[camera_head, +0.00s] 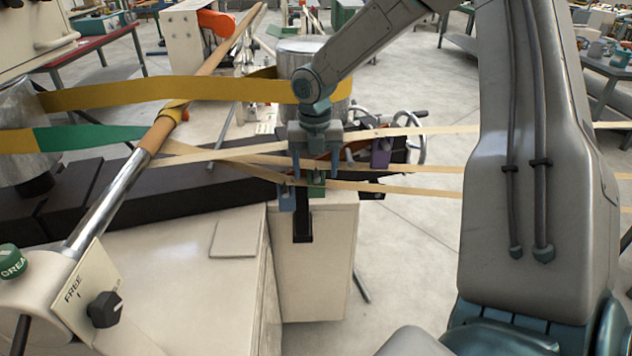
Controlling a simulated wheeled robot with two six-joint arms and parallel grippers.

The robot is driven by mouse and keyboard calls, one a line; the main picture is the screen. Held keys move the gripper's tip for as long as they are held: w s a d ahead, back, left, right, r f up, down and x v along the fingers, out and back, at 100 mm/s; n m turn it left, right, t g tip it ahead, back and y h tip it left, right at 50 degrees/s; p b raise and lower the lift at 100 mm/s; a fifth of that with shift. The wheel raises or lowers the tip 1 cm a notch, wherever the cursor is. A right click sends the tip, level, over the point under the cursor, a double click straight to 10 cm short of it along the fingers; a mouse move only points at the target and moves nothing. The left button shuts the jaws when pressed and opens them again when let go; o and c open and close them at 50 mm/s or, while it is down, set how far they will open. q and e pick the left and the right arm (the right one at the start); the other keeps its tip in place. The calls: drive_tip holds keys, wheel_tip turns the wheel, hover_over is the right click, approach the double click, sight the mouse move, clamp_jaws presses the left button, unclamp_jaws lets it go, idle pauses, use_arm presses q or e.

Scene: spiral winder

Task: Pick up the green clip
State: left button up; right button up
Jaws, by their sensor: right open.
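My right gripper (315,172) points down over the bands at the middle of the view and is open. A small green clip (316,189) sits just below and between its fingertips, by the pale tan bands. The gripper hides part of the clip, and I cannot tell whether the fingers touch it. A blue-grey clip (286,198) is just left of the green one, and a purple clip (381,153) is farther right. My left gripper is not in view.
Pale tan bands (420,190) stretch across the middle. A wide yellow band (190,92) runs behind the gripper near a metal drum (302,48). A slanted roller bar (105,205) stands left. A beige cabinet (315,260) is below. Open floor (400,260) lies right of it.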

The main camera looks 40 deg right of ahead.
sight(317, 184)
drive_tip(key=f, duration=0.1)
drive_tip(key=f+p, duration=0.1)
drive_tip(key=f, duration=0.2)
drive_tip(key=shift+w+d+f, duration=0.1)
drive_tip(key=shift+d+f, duration=0.15)
drive_tip(key=shift+d, duration=0.1)
drive_tip(key=shift+a+f, duration=0.1)
drive_tip(key=shift+f, duration=0.4)
drive_tip(key=shift+c, duration=1.1)
drive_tip(key=c, duration=0.9)
use_arm(q)
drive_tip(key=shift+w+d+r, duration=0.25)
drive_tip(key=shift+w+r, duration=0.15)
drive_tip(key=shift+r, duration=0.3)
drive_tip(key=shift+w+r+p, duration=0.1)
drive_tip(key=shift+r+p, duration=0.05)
drive_tip(key=shift+p, duration=0.2)
use_arm(e)
drive_tip(key=shift+r, duration=0.15)
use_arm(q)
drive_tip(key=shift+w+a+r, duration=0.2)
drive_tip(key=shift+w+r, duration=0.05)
use_arm(e)
drive_tip(key=shift+r, duration=0.15)
